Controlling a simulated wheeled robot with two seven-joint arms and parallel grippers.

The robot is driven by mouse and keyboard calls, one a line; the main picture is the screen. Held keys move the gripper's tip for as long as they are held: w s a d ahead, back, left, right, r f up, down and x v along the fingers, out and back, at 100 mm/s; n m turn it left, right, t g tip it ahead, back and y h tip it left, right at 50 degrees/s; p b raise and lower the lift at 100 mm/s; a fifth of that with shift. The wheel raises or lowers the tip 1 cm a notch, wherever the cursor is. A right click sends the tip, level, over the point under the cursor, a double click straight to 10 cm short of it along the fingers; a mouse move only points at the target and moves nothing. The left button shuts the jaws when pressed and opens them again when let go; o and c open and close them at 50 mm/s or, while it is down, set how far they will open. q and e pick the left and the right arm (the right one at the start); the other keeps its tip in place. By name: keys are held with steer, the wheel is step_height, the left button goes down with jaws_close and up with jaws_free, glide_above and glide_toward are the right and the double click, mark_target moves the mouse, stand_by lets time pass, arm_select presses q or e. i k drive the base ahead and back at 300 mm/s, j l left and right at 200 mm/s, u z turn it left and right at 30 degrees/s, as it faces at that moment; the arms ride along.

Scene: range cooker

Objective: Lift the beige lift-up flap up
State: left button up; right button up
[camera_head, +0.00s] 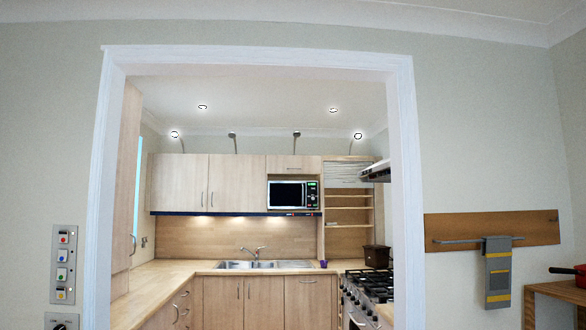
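A small beige wooden front (294,162) with a horizontal handle sits above the microwave in the upper cabinet row, in the kitchen beyond the doorway. It looks like the lift-up flap and appears shut, flush with the doors beside it. It is small and far off in the head view. Neither of my grippers is in view.
A white-framed doorway (404,180) stands between me and the kitchen. Beyond it are a microwave (288,194), a sink (265,265), worktops and a range cooker (370,287) at right. On my side, a towel (497,272) hangs on a rail at right.

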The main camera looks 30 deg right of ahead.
mark_target(276, 164)
steer(key=i+l+z, duration=0.35)
steer(key=i, duration=0.15)
steer(key=i+l+z, duration=0.1)
steer(key=i+z, duration=0.2)
steer(key=i, duration=0.25)
steer(key=i+z, duration=0.25)
steer(key=i, duration=4)
steer(key=i+l, duration=0.1)
steer(key=i, duration=2.7)
